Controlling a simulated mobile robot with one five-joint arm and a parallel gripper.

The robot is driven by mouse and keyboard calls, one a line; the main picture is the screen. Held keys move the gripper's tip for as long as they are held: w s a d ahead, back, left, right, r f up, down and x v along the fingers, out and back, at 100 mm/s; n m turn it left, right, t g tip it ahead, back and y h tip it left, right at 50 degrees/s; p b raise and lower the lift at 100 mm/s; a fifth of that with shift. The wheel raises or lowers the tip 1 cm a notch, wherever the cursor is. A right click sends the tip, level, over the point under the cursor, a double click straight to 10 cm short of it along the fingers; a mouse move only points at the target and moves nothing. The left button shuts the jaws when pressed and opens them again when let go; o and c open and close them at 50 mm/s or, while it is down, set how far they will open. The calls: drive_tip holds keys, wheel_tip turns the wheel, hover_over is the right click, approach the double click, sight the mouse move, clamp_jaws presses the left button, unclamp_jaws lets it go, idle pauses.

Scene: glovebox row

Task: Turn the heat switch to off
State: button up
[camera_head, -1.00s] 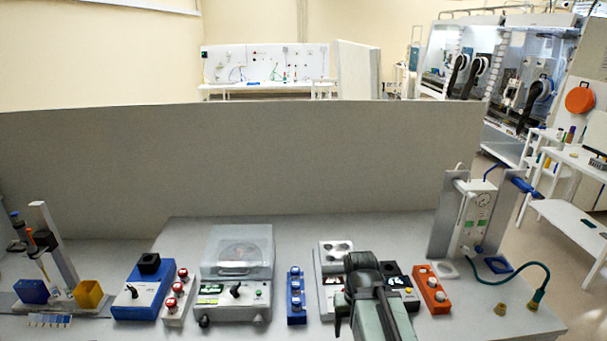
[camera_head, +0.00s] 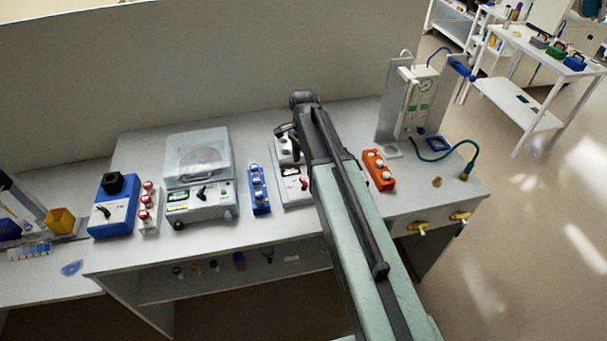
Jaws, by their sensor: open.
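My gripper (camera_head: 287,137) is dark, open and empty, above the back part of this device. The lever's exact setting is too small to tell.
A blue box with several knobs (camera_head: 259,190) stands just left. Further left are a clear-lidded device (camera_head: 198,185), a red-knobbed strip (camera_head: 149,208) and a blue device (camera_head: 115,207). An orange box (camera_head: 378,170) stands right of my arm. A grey partition (camera_head: 200,70) closes the back.

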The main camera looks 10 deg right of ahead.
sight(304, 181)
wheel_tip(304, 181, down, 8)
drive_tip(key=b, duration=0.8)
drive_tip(key=shift+r, duration=0.1)
drive_tip(key=c, duration=1.4)
